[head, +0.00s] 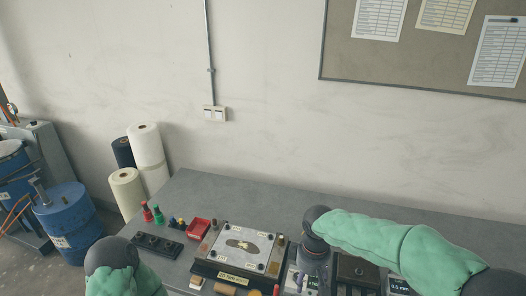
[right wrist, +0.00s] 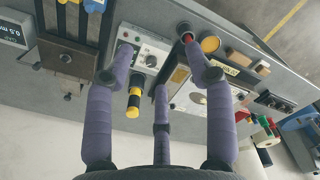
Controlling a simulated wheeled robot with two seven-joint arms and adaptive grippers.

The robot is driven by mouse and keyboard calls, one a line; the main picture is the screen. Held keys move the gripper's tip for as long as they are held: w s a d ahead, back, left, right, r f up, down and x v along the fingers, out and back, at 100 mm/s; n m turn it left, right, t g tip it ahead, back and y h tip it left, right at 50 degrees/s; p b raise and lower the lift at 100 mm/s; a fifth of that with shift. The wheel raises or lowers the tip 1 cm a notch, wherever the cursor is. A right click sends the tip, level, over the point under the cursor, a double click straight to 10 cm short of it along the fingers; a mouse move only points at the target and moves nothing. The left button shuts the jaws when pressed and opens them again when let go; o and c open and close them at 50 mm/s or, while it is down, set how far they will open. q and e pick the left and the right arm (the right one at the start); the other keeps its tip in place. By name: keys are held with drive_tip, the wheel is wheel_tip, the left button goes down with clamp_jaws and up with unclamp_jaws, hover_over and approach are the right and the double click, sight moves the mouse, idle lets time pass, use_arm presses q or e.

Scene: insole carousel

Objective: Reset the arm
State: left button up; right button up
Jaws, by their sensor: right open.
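My right arm enters from the right in the head view in a green sleeve. Its gripper (head: 312,254) points down over the bench, its fingers mostly hidden there. In the right wrist view the purple-sleeved fingers of the right gripper (right wrist: 157,62) are spread open, with nothing held between them. They hang over a grey control box (right wrist: 150,45) and a yellow-and-black handle (right wrist: 133,103). One fingertip overlaps a small red item; contact cannot be told. My left arm shows only as a dark joint and green sleeve at the lower left of the head view; its gripper is out of sight.
The grey bench (head: 200,188) holds a metal plate fixture (head: 262,247), a red tray (head: 194,229) and a black holder (head: 157,244). A dark box (right wrist: 66,58) stands near the gripper. White rolls (head: 146,150) and a blue barrel (head: 68,215) stand left of the bench.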

drive_tip(key=s+a+f+m+y+b, duration=0.2)
drive_tip(key=f+b, duration=0.1)
drive_tip(key=f, duration=1)
drive_tip(key=s+a+f+m+y+b, duration=0.1)
drive_tip(key=s+f+m+b, duration=0.15)
drive_tip(key=f, duration=1.05)
drive_tip(key=s+f+m+b, duration=0.2)
drive_tip(key=s+f+m, duration=0.1)
drive_tip(key=s+f, duration=0.3)
drive_tip(key=s+f+m+y+b, duration=0.1)
drive_tip(key=s+f+m+b, duration=0.2)
drive_tip(key=f, duration=0.7)
drive_tip(key=s, duration=0.2)
drive_tip(key=shift+s+d+f, duration=0.15)
drive_tip(key=shift+s+f, duration=0.05)
drive_tip(key=shift+s, duration=0.2)
